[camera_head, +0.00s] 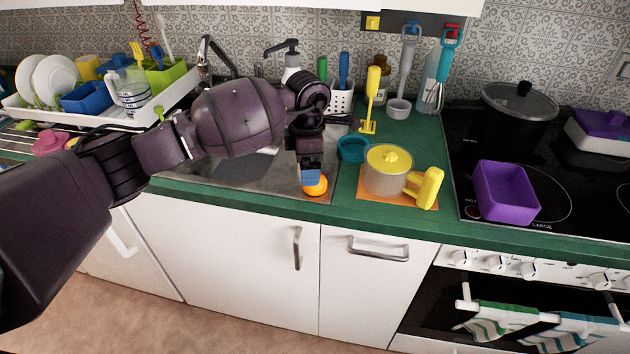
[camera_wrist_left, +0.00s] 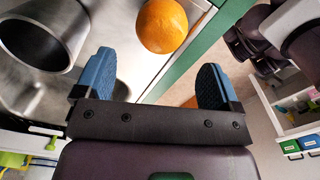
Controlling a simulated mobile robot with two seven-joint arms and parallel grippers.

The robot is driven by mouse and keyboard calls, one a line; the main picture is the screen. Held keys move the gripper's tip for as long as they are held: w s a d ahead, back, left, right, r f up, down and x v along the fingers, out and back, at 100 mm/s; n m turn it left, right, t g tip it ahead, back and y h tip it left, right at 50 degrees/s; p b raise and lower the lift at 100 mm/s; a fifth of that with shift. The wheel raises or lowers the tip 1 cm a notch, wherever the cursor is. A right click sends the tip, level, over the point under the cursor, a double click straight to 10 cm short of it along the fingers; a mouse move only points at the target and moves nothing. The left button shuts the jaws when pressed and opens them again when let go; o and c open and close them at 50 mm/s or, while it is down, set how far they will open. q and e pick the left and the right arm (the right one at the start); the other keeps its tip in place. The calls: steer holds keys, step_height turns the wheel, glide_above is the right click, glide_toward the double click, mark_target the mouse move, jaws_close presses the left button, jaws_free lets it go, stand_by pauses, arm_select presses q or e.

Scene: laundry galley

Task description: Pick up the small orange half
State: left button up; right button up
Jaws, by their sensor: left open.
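The small orange half (camera_head: 316,187) lies on the steel sink surround near its front edge. It also shows whole as a round orange shape in the left wrist view (camera_wrist_left: 161,25). My left gripper (camera_head: 311,176) is right above and behind it and hides part of it in the head view. In the left wrist view my left gripper (camera_wrist_left: 155,75) has its two blue fingertips wide apart with nothing between them. The orange half lies just beyond the tips, apart from both. My right gripper is not in view.
A pot with a yellow lid (camera_head: 385,180) and a teal bowl (camera_head: 352,148) stand close to the right. A dark round steel-rimmed opening (camera_wrist_left: 43,30) is left of the orange half in the wrist view. A dish rack (camera_head: 110,115) stands at the left, a purple tub (camera_head: 505,190) on the hob.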

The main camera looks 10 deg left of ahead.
arm_select(q)
steer(key=shift+w+d+f, duration=0.1)
steer(key=shift+d+f, duration=0.1)
steer(key=shift+f, duration=1.15)
steer(key=shift+w+d+f, duration=0.1)
steer(key=shift+d+f, duration=0.05)
steer(key=shift+f, duration=1.15)
steer(key=shift+c, duration=0.2)
steer(key=c, duration=1)
